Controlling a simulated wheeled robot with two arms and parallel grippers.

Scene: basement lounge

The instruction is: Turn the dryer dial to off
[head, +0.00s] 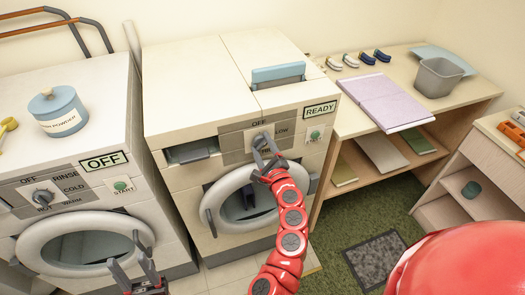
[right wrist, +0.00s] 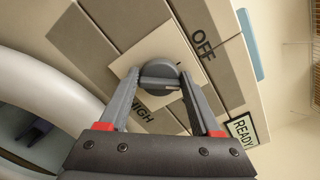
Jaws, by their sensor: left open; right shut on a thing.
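The dryer (head: 185,88) is the machine with the READY sign (head: 320,108). Its round grey dial (right wrist: 160,70) sits on a beige panel with OFF and HIGH labels in the right wrist view. In the head view, LOW shows right of the dial (head: 261,138) and OFF above it. My right gripper (head: 265,150) is shut on the dial, one finger on each side; it also shows in the right wrist view (right wrist: 157,78). The dial's pointer direction is unclear. My left gripper (head: 146,268) is open and empty, low in front of the washer door.
The washer (head: 95,175) at left has an OFF sign, its own dial (head: 43,197) and a powder tin (head: 58,110) on top. A green START button (head: 315,134) is right of the dryer dial. A desk (head: 390,80) with a bin (head: 437,77) stands at right.

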